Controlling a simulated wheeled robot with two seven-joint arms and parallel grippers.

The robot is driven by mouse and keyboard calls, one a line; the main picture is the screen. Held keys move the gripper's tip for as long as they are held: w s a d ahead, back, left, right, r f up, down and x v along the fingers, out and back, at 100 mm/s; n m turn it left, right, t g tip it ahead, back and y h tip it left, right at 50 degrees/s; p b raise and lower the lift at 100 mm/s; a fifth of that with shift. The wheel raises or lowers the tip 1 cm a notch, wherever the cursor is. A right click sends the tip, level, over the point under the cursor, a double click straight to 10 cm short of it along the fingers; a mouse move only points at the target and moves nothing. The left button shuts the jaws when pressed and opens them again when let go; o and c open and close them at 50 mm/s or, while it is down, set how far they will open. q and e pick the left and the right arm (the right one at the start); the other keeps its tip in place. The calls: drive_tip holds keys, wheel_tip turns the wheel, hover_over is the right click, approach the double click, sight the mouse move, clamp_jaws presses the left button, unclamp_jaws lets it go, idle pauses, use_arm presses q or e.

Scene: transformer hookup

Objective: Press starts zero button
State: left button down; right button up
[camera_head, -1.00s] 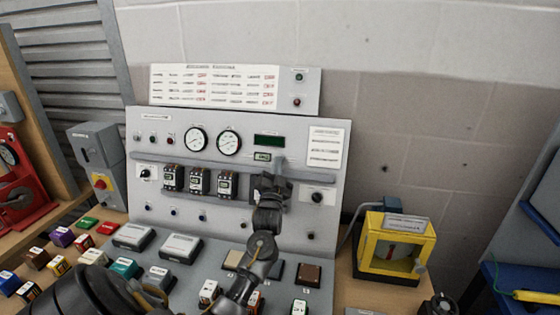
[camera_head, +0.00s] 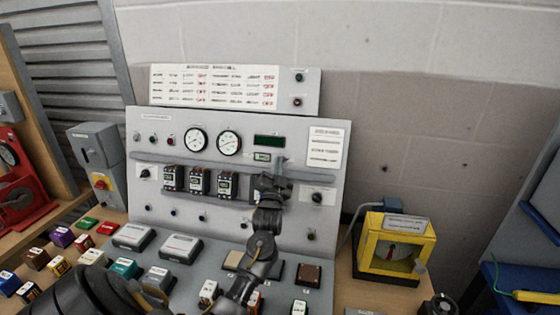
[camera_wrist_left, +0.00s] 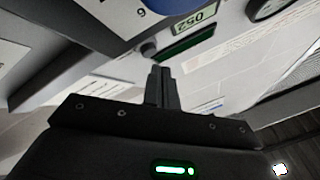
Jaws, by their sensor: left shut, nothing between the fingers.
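The upright grey panel (camera_head: 233,121) carries a dark green display (camera_head: 269,141) and, below it, a small counter (camera_head: 262,157). The counter (camera_wrist_left: 195,20) and the display (camera_wrist_left: 187,46) also show in the left wrist view. A small dark blue round button (camera_wrist_left: 148,48) sits beside them there; its label cannot be read. In the head view my gripper hides that spot. My left gripper (camera_head: 281,162) is shut and empty, its tips just right of the counter. In the wrist view its fingertips (camera_wrist_left: 160,72) point near the dark button; I cannot tell whether they touch it.
Two round gauges (camera_head: 229,144) and several black breakers (camera_head: 199,181) are left of my gripper. A rotary knob (camera_head: 317,198) is to its right. Grey boxes (camera_head: 180,247) and coloured blocks cover the bench. A yellow meter box (camera_head: 396,246) stands at the right.

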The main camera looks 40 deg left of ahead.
use_arm(q)
drive_tip(key=shift+w+a+f, duration=0.1)
drive_tip(key=shift+w, duration=0.05)
idle(0.5)
drive_tip(key=shift+w+a, duration=0.1)
drive_tip(key=shift+w, duration=0.15)
drive_tip(key=shift+w+a+f+b, duration=0.2)
drive_tip(key=shift+w+b, duration=0.1)
drive_tip(key=shift+b, duration=0.15)
idle(0.6)
idle(0.4)
drive_tip(key=shift+s+d+r+p, duration=0.25)
drive_tip(key=shift+s+p, duration=0.15)
drive_tip(key=shift+p, duration=0.25)
drive_tip(key=shift+s+d, duration=0.15)
drive_tip(key=shift+s, duration=0.15)
